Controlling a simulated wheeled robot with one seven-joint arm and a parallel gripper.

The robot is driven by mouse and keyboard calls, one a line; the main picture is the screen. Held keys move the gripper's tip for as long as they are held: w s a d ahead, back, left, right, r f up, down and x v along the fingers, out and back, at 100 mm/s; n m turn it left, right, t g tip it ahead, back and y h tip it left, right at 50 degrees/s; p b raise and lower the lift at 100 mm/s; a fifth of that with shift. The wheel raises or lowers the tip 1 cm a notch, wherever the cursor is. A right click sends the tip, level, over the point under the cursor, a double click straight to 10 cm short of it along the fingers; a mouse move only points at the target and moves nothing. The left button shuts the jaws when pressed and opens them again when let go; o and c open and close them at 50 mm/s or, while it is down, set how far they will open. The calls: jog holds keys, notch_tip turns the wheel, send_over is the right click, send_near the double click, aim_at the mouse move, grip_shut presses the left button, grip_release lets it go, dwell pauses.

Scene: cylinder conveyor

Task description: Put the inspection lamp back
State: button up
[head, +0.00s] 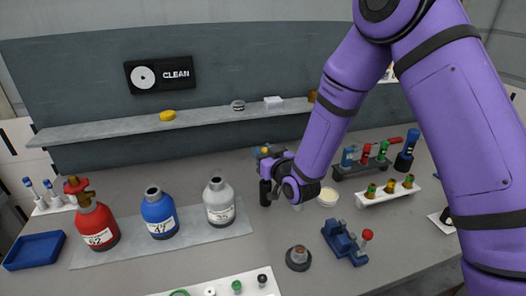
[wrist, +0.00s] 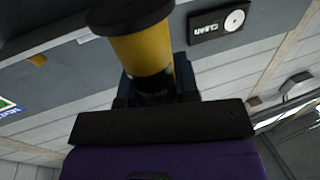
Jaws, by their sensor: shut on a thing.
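My gripper (head: 272,165) is above the middle of the bench, right of the grey bottle, and is shut on a yellow and black cylinder. In the wrist view this cylinder, which looks like the inspection lamp (wrist: 143,52), has a yellow body with a wide black end. Its lower black part sits between the dark fingers. In the head view the lamp (head: 265,151) is small and mostly hidden by the gripper. I cannot tell which spot is its resting place.
Red (head: 96,226), blue (head: 158,215) and grey (head: 219,203) bottles stand left on a grey mat. A white dish (head: 327,197), a tube rack (head: 362,170), a white vial tray (head: 390,193) and a blue clamp-like device (head: 341,240) are right. A wall shelf (head: 130,128) runs behind.

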jog(key=shift+f, duration=1.5)
jog(key=o, duration=1)
jog(key=shift+o, duration=0.2)
jog(key=shift+r, duration=0.1)
jog(key=shift+r, duration=2.9)
